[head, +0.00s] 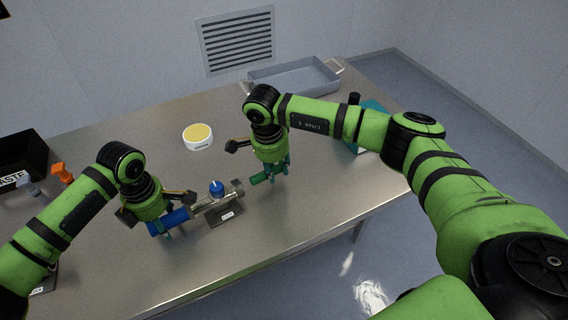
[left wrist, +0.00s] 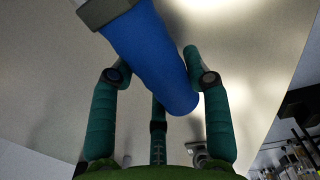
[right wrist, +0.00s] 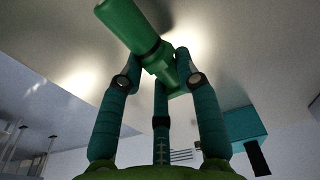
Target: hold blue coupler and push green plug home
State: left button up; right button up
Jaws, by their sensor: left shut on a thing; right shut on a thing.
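The blue coupler (head: 172,220) is a blue cylinder on the left of a metal valve fitting (head: 212,202). My left gripper (head: 164,232) is shut on it; in the left wrist view the coupler (left wrist: 150,58) lies slantwise between the fingers, against a grey metal end. The green plug (head: 259,178) is in my right gripper (head: 272,176), which is shut on it to the right of the fitting. In the right wrist view the plug (right wrist: 128,28) tilts across the fingers and has a dark ring. In the head view a small gap shows between plug and fitting.
The fitting has a blue knob (head: 216,188) and a labelled dark stand (head: 225,215). A yellow-topped round container (head: 198,136) stands behind. A black waste bin (head: 22,155) and orange-topped item (head: 62,172) are at left, a grey tray (head: 295,78) at the back. The steel table's front is clear.

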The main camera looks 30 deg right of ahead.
aim_at(254, 180)
jog(key=shift+a, duration=0.65)
jog(key=shift+s+a, duration=0.15)
jog(key=shift+a, duration=1)
jog(key=shift+s+a, duration=0.15)
jog(key=shift+a, duration=1)
dwell(0.7)
jog(key=shift+a, duration=0.25)
jog(key=o, duration=1)
jog(key=shift+o, duration=0.2)
notch_tip(254, 180, up, 12)
jog(key=a, duration=0.1)
jog(key=shift+s+a, duration=0.15)
jog(key=shift+a, duration=0.05)
